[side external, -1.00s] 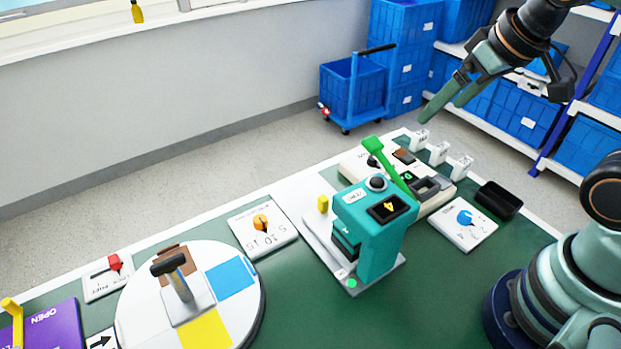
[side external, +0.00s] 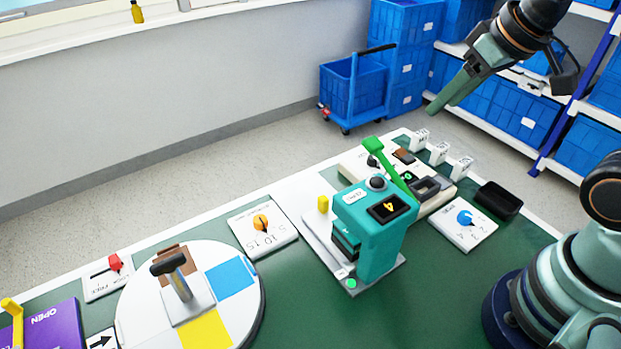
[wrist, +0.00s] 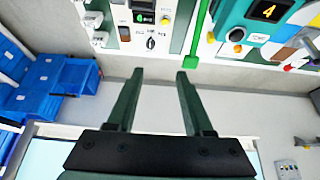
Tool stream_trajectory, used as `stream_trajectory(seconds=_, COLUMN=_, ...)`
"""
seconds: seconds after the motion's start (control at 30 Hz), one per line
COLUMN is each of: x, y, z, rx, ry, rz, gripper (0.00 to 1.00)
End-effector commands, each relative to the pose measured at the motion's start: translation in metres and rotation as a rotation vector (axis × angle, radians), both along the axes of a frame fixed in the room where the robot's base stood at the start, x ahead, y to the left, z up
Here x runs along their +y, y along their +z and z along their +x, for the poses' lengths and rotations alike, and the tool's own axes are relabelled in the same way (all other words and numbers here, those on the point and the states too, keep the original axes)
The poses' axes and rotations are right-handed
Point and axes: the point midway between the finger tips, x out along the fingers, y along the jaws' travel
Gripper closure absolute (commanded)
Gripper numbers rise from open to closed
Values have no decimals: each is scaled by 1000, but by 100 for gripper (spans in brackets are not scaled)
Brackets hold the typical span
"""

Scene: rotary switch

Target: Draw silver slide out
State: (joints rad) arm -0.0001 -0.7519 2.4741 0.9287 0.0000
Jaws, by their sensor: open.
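I cannot clearly make out which part is the silver slide. A beige device (side external: 437,203) stands at the table's far right end, with a dark grey framed part (side external: 428,187) on its top and a green lever beside it. In the wrist view, the device (wrist: 124,22) shows at the top, beyond my fingertips. My gripper (side external: 433,111) hangs in the air above and behind the far end of the table, apart from everything. Its two fingers stand apart and empty in the wrist view (wrist: 160,73).
A teal press-like unit (side external: 375,235) showing 4 stands mid-table. A blue-knob dial plate (side external: 475,237), a black tray (side external: 499,200) and small white blocks (side external: 439,153) are near the device. A round turntable (side external: 135,318) is at left. Green table (side external: 450,300) is bare in front.

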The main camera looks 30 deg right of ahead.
Motion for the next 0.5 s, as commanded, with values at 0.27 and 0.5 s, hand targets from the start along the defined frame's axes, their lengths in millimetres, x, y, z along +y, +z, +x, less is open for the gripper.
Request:
stream_trajectory(seconds=0.27, x=7, y=48, z=7, rx=29, ry=6, rz=8, gripper=48)
stream_trajectory(seconds=0.5, x=30, y=60, z=32, rx=130, ry=12, rz=32, gripper=48)
